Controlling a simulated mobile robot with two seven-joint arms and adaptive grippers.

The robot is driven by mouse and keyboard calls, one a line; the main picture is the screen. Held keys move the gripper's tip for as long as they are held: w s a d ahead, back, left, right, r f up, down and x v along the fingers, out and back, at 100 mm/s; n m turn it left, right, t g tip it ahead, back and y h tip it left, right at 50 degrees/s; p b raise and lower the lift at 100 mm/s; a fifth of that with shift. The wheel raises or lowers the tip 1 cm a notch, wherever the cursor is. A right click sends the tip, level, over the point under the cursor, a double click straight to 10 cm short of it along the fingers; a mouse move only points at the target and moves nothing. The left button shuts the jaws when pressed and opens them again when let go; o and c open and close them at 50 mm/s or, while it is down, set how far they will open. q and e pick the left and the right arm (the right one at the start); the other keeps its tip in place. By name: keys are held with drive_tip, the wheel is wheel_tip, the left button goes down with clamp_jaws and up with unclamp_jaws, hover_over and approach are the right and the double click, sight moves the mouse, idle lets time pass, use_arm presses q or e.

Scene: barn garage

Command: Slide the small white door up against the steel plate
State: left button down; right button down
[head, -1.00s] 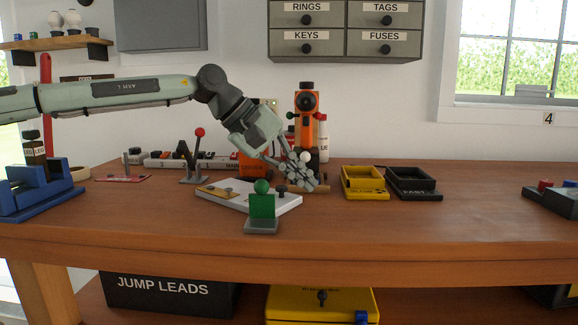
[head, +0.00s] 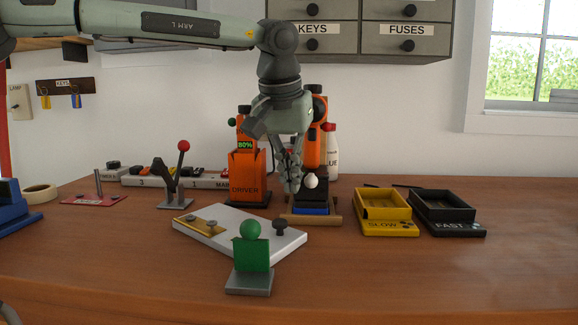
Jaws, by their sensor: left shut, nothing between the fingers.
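The small white door (head: 214,239) lies flat on the bench, with a brass hinge piece (head: 200,224) at its left and a dark knob (head: 280,228) at its right. The grey steel plate (head: 249,284), bearing an upright green block (head: 252,254) with a green ball on top, stands at the door's front edge. The block hides part of that edge, so I cannot tell whether they touch. My left gripper (head: 291,186) points down behind the door, shut and empty, beside a white ball (head: 311,181). My right gripper is not in view.
Behind the door stand an orange driver holder (head: 247,178) and an orange tool (head: 316,145) on a wooden-edged base. A red-knobbed lever (head: 176,187) is at left. A yellow SLOW tray (head: 381,210) and black FAST tray (head: 443,212) stand right. The right front bench is clear.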

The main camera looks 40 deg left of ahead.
sight(287, 230)
use_arm(q)
drive_tip(key=x, duration=0.5)
drive_tip(key=shift+s, duration=0.1)
drive_tip(key=shift+s+d, duration=0.2)
drive_tip(key=shift+s, duration=0.4)
drive_tip(key=shift+s+d, duration=0.2)
drive_tip(key=shift+s, duration=0.35)
drive_tip(key=shift+s+d, duration=0.1)
drive_tip(key=shift+s, duration=0.45)
drive_tip(key=shift+d, duration=0.1)
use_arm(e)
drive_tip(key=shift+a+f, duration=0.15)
